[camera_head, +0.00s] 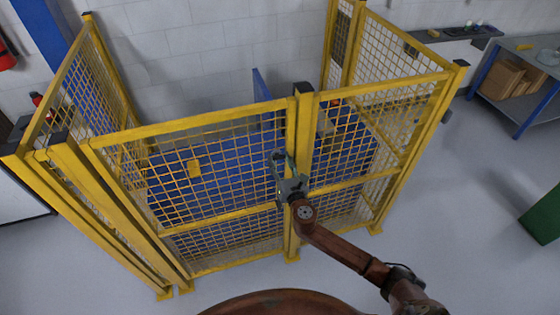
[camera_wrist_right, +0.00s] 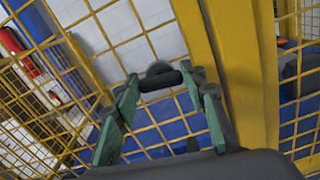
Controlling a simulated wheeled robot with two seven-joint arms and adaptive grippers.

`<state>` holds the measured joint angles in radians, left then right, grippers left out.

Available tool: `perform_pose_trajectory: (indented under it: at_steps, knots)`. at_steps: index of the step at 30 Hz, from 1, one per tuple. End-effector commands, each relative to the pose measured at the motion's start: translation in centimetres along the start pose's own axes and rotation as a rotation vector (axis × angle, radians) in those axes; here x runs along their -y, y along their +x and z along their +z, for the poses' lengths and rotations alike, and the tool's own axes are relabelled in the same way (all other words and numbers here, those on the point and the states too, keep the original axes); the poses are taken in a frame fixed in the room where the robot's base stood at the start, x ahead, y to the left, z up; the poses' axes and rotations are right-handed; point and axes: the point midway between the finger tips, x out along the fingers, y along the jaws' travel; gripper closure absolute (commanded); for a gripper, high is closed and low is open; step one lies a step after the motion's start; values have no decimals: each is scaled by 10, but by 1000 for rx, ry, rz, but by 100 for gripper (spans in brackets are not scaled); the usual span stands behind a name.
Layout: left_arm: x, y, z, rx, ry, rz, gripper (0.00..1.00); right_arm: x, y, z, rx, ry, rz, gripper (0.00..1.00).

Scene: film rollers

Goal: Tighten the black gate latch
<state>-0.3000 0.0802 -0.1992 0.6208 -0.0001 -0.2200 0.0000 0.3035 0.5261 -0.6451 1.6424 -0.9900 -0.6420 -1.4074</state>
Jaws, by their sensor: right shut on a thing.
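The black gate latch (camera_wrist_right: 160,81) shows in the right wrist view as a short dark bar with a rounded knob behind it, beside a yellow post (camera_wrist_right: 246,70). My right gripper (camera_wrist_right: 158,84) has its green-sided fingers on either end of the bar and is shut on it. In the head view my right gripper (camera_head: 282,162) is at the yellow mesh gate (camera_head: 192,215), just left of the middle post (camera_head: 304,125). The latch is too small and covered to make out there. My left gripper is not in view.
A yellow mesh fence encloses blue equipment (camera_head: 345,150). A workbench with cardboard boxes (camera_head: 500,78) stands at the back right. A green box (camera_head: 543,215) is at the right edge. The grey floor (camera_head: 450,190) between is clear.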

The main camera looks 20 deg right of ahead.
Motion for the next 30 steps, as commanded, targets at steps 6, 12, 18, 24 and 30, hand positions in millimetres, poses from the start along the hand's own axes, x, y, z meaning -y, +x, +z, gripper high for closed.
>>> perform_pose_trajectory:
  at_steps: [6,12,18,24,30]
  knots:
    - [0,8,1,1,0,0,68,1,0,-1,1,188,-1,85]
    - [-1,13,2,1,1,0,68,2,0,-2,0,379,-2,85]
    - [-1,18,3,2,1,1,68,2,0,-2,1,570,-1,85]
    - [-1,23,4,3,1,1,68,3,0,-2,1,760,-2,85]
    - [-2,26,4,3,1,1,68,4,0,-3,1,948,-3,85]
